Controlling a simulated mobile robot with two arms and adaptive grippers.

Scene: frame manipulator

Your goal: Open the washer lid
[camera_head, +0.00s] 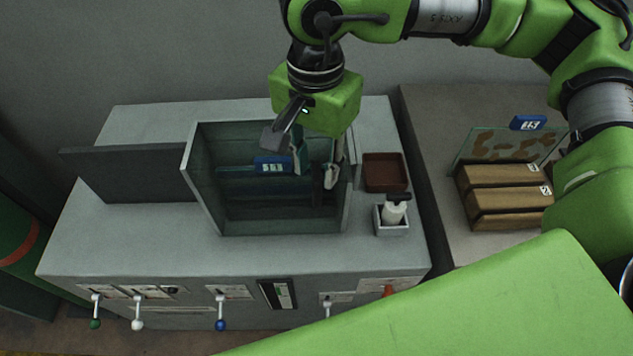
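The washer (130,235) is a grey bench-like machine with an open-topped rectangular tub (205,185) in its middle. A dark grey upright panel (130,172) stands at the tub's left; it may be the lid, but I cannot tell for certain. The tub's inside is visible, with a blue number tag (273,166) in it. My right gripper (304,152) reaches down from above over the tub's right part. Its fingers look spread and nothing shows between them. Whether they touch the tub's wall is unclear. My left gripper is out of view.
A brown tray (384,171) and a small white bottle in a holder (392,226) sit right of the tub. Levers with coloured knobs (221,326) line the front. Brown boxes (503,195) stand on the right-hand counter. The left top surface is clear.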

